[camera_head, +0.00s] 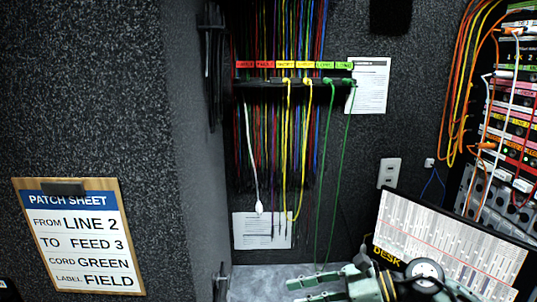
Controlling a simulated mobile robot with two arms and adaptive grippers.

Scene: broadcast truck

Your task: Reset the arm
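One of my grippers (300,291) shows at the bottom edge, right of centre, with its arm coming in from the right, so I take it as my right one. Its two grey-green fingers point left over a grey surface (250,283) and are apart, with nothing seen between them. The lower part is cut off by the picture edge. My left gripper is out of view.
Coloured cords hang from a labelled rack (290,83) on the dark wall. A patch sheet (82,236) is on the left. A tilted "DESK" panel (455,240) stands right, close to my arm. A cabled equipment rack (515,110) is far right.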

